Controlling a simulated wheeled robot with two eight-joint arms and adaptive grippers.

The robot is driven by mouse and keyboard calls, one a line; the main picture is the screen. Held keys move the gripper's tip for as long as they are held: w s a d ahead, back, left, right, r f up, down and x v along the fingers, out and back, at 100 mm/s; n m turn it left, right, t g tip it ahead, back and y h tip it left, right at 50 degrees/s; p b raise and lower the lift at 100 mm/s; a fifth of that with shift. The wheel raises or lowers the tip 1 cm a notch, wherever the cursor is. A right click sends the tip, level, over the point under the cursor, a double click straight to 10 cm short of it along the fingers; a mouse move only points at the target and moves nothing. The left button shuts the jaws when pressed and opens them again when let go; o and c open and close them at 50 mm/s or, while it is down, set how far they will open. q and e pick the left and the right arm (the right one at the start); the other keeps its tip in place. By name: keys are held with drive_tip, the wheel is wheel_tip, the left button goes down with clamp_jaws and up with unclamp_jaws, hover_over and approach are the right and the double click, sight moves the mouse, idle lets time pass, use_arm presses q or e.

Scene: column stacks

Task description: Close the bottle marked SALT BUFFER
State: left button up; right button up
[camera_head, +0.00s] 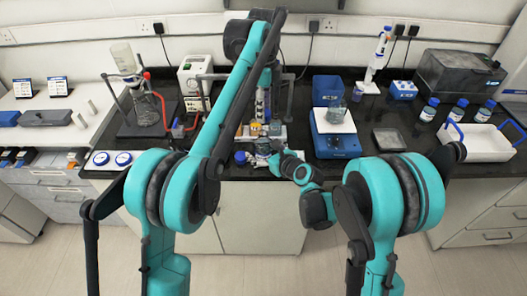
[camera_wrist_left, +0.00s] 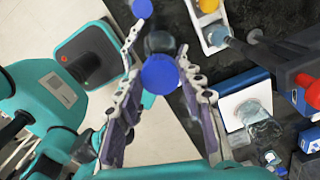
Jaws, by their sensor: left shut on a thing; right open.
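A dark bottle (camera_wrist_left: 160,43) with a round blue cap (camera_wrist_left: 160,73) sits between the fingers of my left gripper (camera_wrist_left: 157,40) in the left wrist view. The gripper is shut on it, with the cap towards the palm; whether the cap is tight cannot be told. In the head view my left gripper (camera_head: 263,138) reaches down at the counter's front edge, partly hidden. My right gripper (camera_head: 264,158) is open just below it, small and crowded by the arm. A blue cap (camera_head: 240,158) shows beside them. No SALT BUFFER label is readable.
A blue balance (camera_head: 336,146) with a beaker (camera_head: 336,113) stands right of the grippers. Several blue-capped bottles (camera_head: 459,110) and a white tray (camera_head: 477,145) are further right. A glass flask setup (camera_head: 145,108) stands left.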

drive_tip(key=c, duration=1.8)
use_arm(q)
hover_over(264, 133)
drive_tip(key=shift+s+a+f, duration=0.1)
drive_tip(key=shift+a+f, duration=0.05)
drive_tip(key=shift+f, duration=2.3)
drive_tip(key=shift+f, duration=0.15)
drive_tip(key=shift+f, duration=0.75)
drive_tip(key=shift+f, duration=0.55)
use_arm(e)
clamp_jaws()
use_arm(q)
drive_tip(key=m, duration=1.1)
drive_tip(key=shift+m, duration=0.4)
drive_tip(key=m, duration=0.4)
drive_tip(key=shift+m, duration=0.4)
